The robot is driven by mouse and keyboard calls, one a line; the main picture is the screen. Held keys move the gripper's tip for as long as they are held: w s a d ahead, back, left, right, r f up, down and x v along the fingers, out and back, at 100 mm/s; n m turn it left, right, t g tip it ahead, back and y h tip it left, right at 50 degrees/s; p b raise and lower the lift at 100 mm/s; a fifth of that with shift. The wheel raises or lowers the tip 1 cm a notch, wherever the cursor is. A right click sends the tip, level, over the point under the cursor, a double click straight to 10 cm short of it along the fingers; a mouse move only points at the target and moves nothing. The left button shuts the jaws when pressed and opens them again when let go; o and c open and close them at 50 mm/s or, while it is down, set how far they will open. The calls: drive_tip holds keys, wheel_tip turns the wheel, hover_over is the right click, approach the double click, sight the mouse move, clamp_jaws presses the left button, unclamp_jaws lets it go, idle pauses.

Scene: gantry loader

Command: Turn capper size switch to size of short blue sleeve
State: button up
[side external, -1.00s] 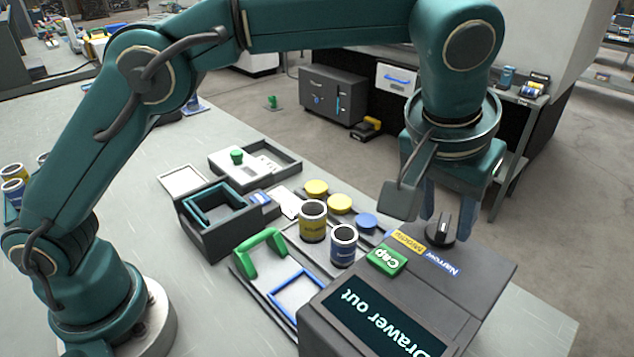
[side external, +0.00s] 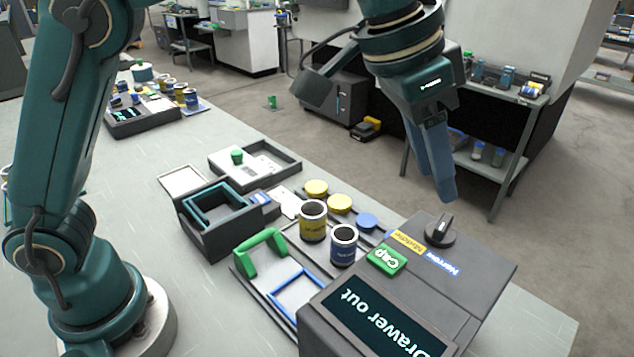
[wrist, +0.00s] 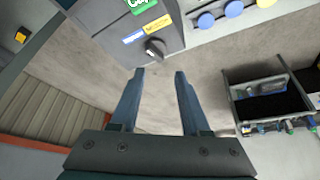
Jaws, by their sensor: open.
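The capper (side external: 465,280) is a dark grey box at the front right, with a round black size switch (side external: 440,230) on top. A yellow label (side external: 408,243) and a blue label that seems to read Narrow (side external: 442,263) lie beside the switch. Which label its ridge points to is hard to tell. The switch also shows in the wrist view (wrist: 155,48). The short blue sleeve (side external: 343,246) stands upright left of the capper, beside a yellow-banded sleeve (side external: 312,222). My gripper (side external: 446,197) is open and empty, above and apart from the switch.
A green Cap button (side external: 387,259) and a Drawer out screen (side external: 378,322) are on the capper. Yellow and blue caps (side external: 340,204) sit behind the sleeves. A green handle (side external: 262,250) and a dark open box (side external: 208,243) stand further left. Space above the switch is clear.

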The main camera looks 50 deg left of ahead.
drive_tip(key=s+a+r+n+t+y, duration=0.1)
drive_tip(key=s+a+r+n, duration=0.15)
drive_tip(key=a, duration=0.35)
drive_tip(key=s+a+r+n+t, duration=0.1)
drive_tip(key=s+a+r, duration=0.1)
drive_tip(key=s+a, duration=0.3)
drive_tip(key=s+a+f+n+y, duration=0.25)
drive_tip(key=s+a+f, duration=0.45)
drive_tip(key=s+f, duration=0.35)
drive_tip(key=w+a+r+n+g, duration=0.2)
drive_tip(key=w+r+n, duration=0.5)
drive_tip(key=r+n, duration=0.25)
drive_tip(key=w+a+f+n+g, duration=0.1)
drive_tip(key=w+a+n+g, duration=0.1)
drive_tip(key=w+a+n, duration=0.5)
drive_tip(key=shift+w+a+n, duration=0.2)
drive_tip(key=shift+w+n, duration=0.15)
drive_tip(key=shift+w, duration=1.25)
